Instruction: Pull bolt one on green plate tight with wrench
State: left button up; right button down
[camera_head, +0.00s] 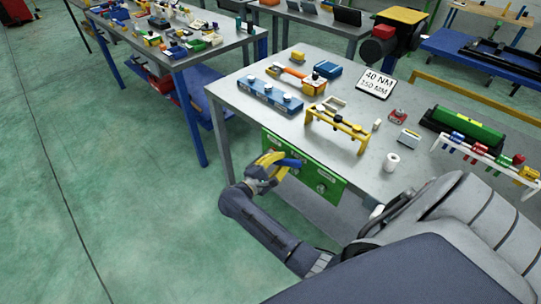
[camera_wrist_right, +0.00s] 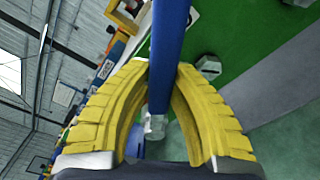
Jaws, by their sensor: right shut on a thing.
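The green plate (camera_head: 328,184) hangs upright on the front side of the table and carries bolts. My right gripper (camera_head: 272,160), with yellow fingers, is in front of the plate's left part. It is shut on a blue wrench (camera_head: 292,163) whose visible end points right across the plate. In the right wrist view the wrench (camera_wrist_right: 171,45) runs up between the fingertips (camera_wrist_right: 163,72). One hex bolt (camera_wrist_right: 209,66) stands on the plate (camera_wrist_right: 225,45), right of the wrench and apart from it. A pale metal piece (camera_wrist_right: 155,126) shows between the fingers. The wrench's fit on any bolt is hidden. My left gripper is out of view.
The grey table (camera_head: 240,85) above the plate holds a blue block with white knobs (camera_head: 268,96), a yellow rack (camera_head: 337,127), a white sign (camera_head: 376,82) and a white roll (camera_head: 391,162). Open green floor (camera_head: 120,190) lies left of the table.

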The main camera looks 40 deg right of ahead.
jog(key=shift+w+a+r+n, duration=0.1)
jog(key=shift+w+r+n, duration=0.1)
jog(key=shift+n, duration=0.1)
jog(key=shift+a, duration=0.1)
jog(key=shift+v, duration=2.85)
jog(key=shift+f, duration=0.1)
jog(key=shift+w, duration=0.1)
jog(key=w+a+r+n+t+y, duration=0.65)
jog(key=w+r+n+t, duration=0.2)
jog(key=t, duration=0.25)
jog(key=s+a+r+n+t+y, duration=0.3)
jog(key=s+a+r+n+y, duration=0.1)
jog(key=a+r+n+y, duration=0.3)
notch_tip(320, 180, up, 2)
jog(key=a+y, duration=0.1)
jog(key=y, duration=0.2)
jog(key=shift+s+y, duration=0.25)
jog(key=shift+y, duration=0.1)
